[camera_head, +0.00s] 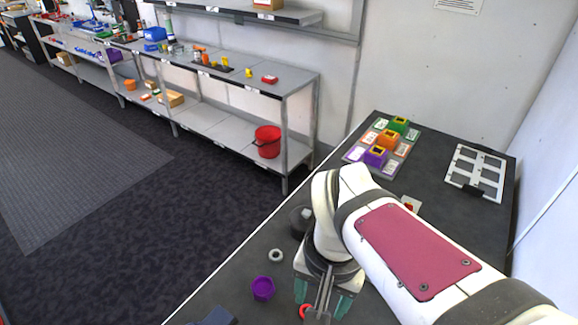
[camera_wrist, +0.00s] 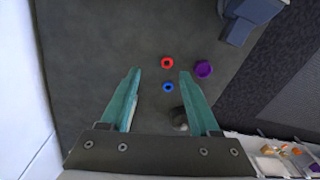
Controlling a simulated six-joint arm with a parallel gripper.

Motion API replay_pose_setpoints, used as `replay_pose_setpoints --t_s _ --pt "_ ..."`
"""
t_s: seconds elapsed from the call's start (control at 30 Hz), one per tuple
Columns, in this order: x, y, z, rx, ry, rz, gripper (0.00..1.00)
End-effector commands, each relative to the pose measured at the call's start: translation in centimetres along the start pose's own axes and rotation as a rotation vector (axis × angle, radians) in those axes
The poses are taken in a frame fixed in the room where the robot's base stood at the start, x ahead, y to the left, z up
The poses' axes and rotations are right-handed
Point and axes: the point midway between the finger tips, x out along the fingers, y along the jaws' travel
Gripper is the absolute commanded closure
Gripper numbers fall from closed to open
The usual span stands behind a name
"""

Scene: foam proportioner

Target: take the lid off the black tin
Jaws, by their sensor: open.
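A dark round thing, which looks like the black tin (camera_head: 297,221), stands on the dark table in the head view, left of my arm. My arm partly covers it; a small pale spot shows near its top, and I cannot make out the lid clearly. My gripper (camera_head: 322,302) points down over the table, nearer the camera than the tin. In the wrist view its two teal fingers (camera_wrist: 159,72) are apart with nothing held between them.
A grey ring (camera_head: 276,255), a purple cup (camera_head: 263,288), a red ring (camera_wrist: 167,62) and a blue ring (camera_wrist: 168,87) lie near my gripper. A dark blue object (camera_wrist: 248,20) is at the table edge. Coloured blocks (camera_head: 388,140) and a white frame (camera_head: 475,172) stand farther back.

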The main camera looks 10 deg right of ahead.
Motion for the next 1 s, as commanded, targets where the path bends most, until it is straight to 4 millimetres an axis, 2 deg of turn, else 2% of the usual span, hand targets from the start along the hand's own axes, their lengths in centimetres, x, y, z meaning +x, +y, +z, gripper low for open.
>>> replay_pose_setpoints --t_s 0.03,0.1,0.13,0.2,0.3,0.4,0.47,0.7,0.87,1.0 --pt "0.1 -1.9 -4.1 0.022 0.05 0.035 0.38" --pt "0.5 -4.8 -10.1 0.064 0.146 0.068 0.38" --pt "0.9 -6.1 -12.4 0.079 0.186 0.075 0.38" --pt "2.0 -9.0 -16.9 0.106 0.266 0.081 0.38" --pt "3.5 -11.8 -20.7 0.13 0.342 0.075 0.38" --pt "4.5 -12.8 -22.3 0.142 0.371 0.069 0.38" --pt "5.7 -12.8 -22.9 0.143 0.373 0.07 0.38" --pt "11.9 -12.1 -25.2 0.144 0.37 0.07 0.38" --pt "13.9 -12.0 -26.1 0.145 0.371 0.068 0.38" --pt "16.0 -12.1 -28.0 0.146 0.371 0.068 0.38"
